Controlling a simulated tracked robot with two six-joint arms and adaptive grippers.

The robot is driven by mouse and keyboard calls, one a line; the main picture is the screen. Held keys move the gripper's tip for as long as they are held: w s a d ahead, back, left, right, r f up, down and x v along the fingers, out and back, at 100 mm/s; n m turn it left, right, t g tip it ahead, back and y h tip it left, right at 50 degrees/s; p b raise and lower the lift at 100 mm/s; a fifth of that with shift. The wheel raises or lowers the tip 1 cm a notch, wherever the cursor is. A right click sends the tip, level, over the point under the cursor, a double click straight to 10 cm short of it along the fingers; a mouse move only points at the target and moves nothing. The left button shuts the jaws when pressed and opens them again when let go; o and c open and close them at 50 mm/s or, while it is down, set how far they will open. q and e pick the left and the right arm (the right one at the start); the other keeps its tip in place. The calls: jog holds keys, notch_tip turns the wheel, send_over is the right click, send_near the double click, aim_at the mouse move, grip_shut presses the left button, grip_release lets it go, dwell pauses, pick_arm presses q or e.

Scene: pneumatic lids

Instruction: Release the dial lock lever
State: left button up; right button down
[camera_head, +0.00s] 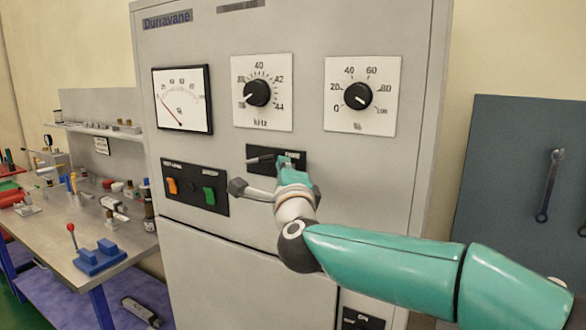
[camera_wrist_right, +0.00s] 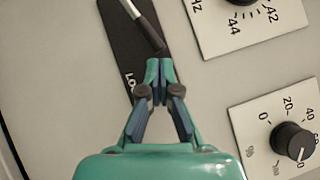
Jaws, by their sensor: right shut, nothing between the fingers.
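The dial lock lever (camera_head: 260,159) is a thin grey bar on a dark label plate (camera_head: 291,155) below the two dials of the cabinet. In the right wrist view the lever (camera_wrist_right: 143,22) runs slanting across the dark plate (camera_wrist_right: 118,38), its lower end just beyond my fingertips. My right gripper (camera_head: 284,158) is at the plate, right of the lever's grey bar; its shut fingers (camera_wrist_right: 158,66) hold nothing. I cannot tell whether the fingertips touch the lever. The lever's right end is partly hidden by the gripper in the head view. My left gripper is not in view.
Above are the left dial (camera_head: 257,93), the right dial (camera_head: 358,96) and a needle gauge (camera_head: 183,99). A switch panel (camera_head: 190,187) with orange and green switches is to the left. A workbench (camera_head: 60,240) stands at far left; a wrench (camera_head: 549,185) hangs on a board at right.

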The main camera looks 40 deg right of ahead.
dwell(0.3)
jog(key=shift+w+a+r, duration=0.15)
jog(key=shift+w+r, duration=0.3)
jog(key=shift+r, duration=0.5)
